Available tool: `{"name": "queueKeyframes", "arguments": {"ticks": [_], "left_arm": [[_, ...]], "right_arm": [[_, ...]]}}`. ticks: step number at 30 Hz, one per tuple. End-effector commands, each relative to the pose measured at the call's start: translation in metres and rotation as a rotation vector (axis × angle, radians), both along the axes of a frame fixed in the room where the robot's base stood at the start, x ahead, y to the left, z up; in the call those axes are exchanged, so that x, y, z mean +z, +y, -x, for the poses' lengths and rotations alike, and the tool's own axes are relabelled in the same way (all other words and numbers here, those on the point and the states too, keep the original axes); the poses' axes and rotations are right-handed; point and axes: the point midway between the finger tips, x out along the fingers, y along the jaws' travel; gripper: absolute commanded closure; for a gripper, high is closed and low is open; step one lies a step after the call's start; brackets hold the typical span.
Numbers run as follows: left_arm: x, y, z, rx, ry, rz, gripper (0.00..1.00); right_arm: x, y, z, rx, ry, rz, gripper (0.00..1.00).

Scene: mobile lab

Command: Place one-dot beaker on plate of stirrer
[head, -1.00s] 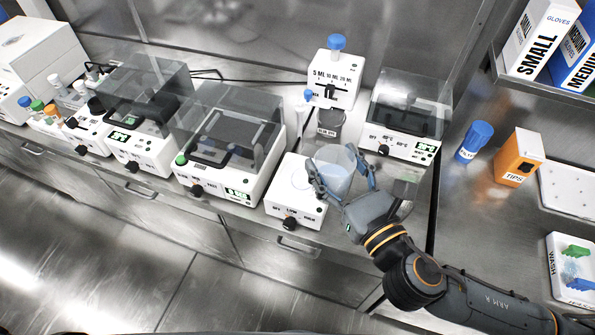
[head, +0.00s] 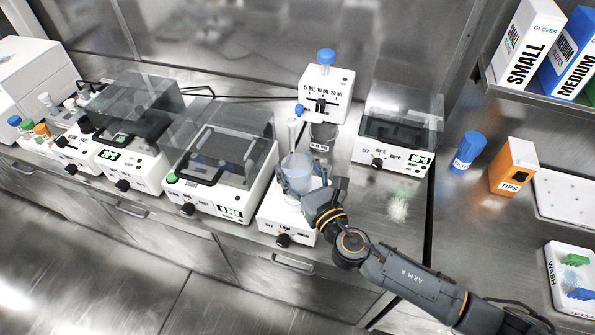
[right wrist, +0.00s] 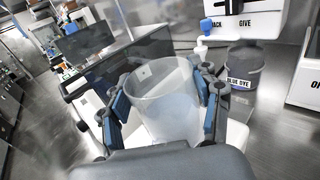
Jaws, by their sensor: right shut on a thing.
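A clear beaker (head: 296,166) is held between the fingers of my right gripper (head: 297,182), which is shut on it. It looks roughly upright. The white stirrer (head: 284,224), with a knob on its front, is directly below and around it; the beaker covers most of its plate. I cannot tell whether the beaker's base touches the plate. In the right wrist view, the beaker (right wrist: 163,105) shows between blue-padded fingers, with the white stirrer (right wrist: 236,136) behind and beneath. No dot mark is readable on the beaker. My left gripper is not in view.
A blue dye jar (head: 323,137) and a white dispenser (head: 325,92) stand just behind the stirrer. A lidded machine (head: 222,165) is close on the left; another (head: 398,133) is at the back right. Bench right of the stirrer is mostly clear.

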Motion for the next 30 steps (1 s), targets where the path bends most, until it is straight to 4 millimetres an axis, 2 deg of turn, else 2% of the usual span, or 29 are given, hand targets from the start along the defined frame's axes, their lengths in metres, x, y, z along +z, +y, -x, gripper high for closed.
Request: {"name": "queueKeyframes", "arguments": {"ticks": [5, 14, 15, 17, 18, 30], "left_arm": [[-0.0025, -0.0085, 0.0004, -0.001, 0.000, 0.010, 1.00], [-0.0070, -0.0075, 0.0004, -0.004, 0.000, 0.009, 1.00], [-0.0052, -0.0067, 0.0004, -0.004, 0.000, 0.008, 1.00], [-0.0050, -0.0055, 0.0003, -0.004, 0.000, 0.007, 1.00], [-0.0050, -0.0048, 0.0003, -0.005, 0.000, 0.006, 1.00], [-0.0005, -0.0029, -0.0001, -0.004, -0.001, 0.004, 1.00]], "right_arm": [[-0.0051, -0.0002, -0.0005, 0.000, -0.004, -0.001, 0.73], [-0.0103, -0.0002, -0.0002, 0.000, -0.003, 0.000, 0.73], [-0.0090, -0.0004, -0.0002, 0.000, -0.003, 0.000, 0.29], [-0.0089, -0.0004, -0.0002, 0.000, -0.002, 0.000, 0.16], [-0.0089, -0.0004, -0.0002, 0.000, -0.002, 0.000, 0.14], [-0.0036, -0.0008, 0.0011, 0.000, -0.002, -0.001, 0.14]]}}
